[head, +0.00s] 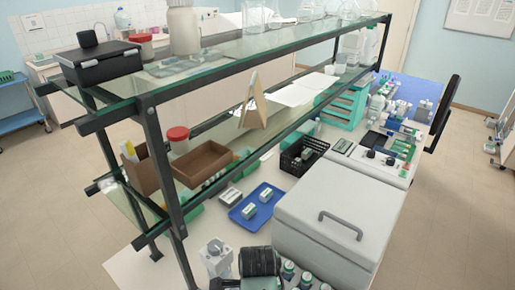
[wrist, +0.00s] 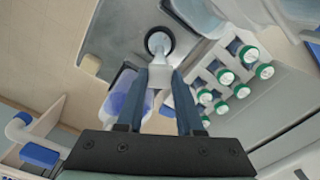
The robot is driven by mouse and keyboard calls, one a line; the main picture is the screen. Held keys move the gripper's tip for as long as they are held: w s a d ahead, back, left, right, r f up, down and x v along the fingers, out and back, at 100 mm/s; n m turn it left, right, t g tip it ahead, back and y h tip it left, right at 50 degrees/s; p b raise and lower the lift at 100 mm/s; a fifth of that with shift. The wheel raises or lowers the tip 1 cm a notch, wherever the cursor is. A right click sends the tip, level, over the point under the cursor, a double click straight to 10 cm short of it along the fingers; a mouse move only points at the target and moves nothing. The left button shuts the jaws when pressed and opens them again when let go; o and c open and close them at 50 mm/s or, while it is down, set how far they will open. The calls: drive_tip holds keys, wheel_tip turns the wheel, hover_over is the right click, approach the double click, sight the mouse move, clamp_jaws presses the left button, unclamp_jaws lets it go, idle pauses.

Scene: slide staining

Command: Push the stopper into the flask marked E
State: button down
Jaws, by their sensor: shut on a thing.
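My gripper (wrist: 160,72) is shut on a pale grey-white piece, which I take to be the stopper (wrist: 159,47). The stopper's narrower end points away from the fingers. It overlaps a round dark ring (wrist: 172,40) beyond it in the wrist view. I cannot tell whether it touches that ring or is above it. A clear vessel with bluish contents (wrist: 127,92) is partly hidden behind the left finger. No letter E is readable in either view, so I cannot tell which vessel is the marked flask.
A rack (wrist: 207,76) of several green-capped bottles (wrist: 242,90) is close at the right of the fingers. In the head view, a large grey box with a handle (head: 310,235) stands beside the bottles. A glass shelf (head: 225,52) overhangs the bench. A blue tray (head: 240,217) lies behind.

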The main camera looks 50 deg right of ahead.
drive_tip(key=shift+f, duration=0.1)
drive_tip(key=shift+c, duration=2.4)
unclamp_jaws()
drive_tip(key=shift+o, duration=0.3)
drive_tip(key=o, duration=0.3)
drive_tip(key=shift+o, duration=0.2)
wheel_tip(320, 180, up, 4)
drive_tip(key=p, duration=0.4)
drive_tip(key=shift+r, duration=1.05)
